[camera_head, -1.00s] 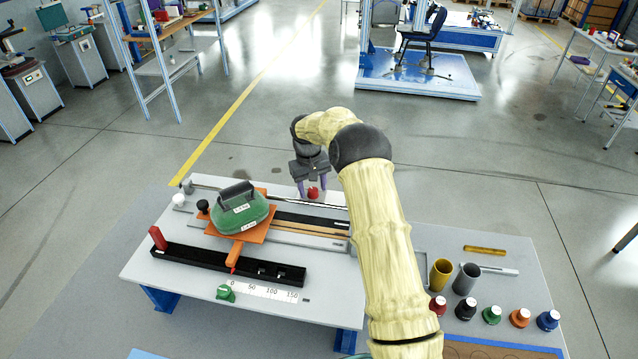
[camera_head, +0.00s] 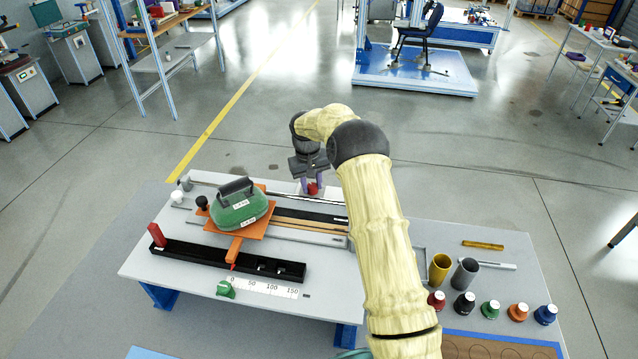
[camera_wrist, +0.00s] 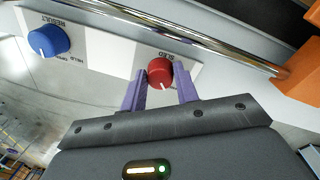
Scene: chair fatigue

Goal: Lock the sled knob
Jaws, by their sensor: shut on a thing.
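The sled knob is a red round knob (camera_wrist: 160,73) with a white pointer line, on a white panel marked SLED in the wrist view. It also shows as a small red spot in the head view (camera_head: 312,188). My gripper (camera_wrist: 161,88) has its two purple fingers on either side of the red knob and is shut on it. In the head view my gripper (camera_head: 311,186) reaches down at the back edge of the table. The orange sled plate (camera_head: 262,222) carries a green weight (camera_head: 240,208) to the left of my gripper.
A blue knob (camera_wrist: 48,41) marked RESULT sits left of the red one. A shiny metal rod (camera_wrist: 200,38) runs close behind the panel, with an orange block (camera_wrist: 298,80) at right. Cups and coloured knobbed weights (camera_head: 490,310) stand at the table's right.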

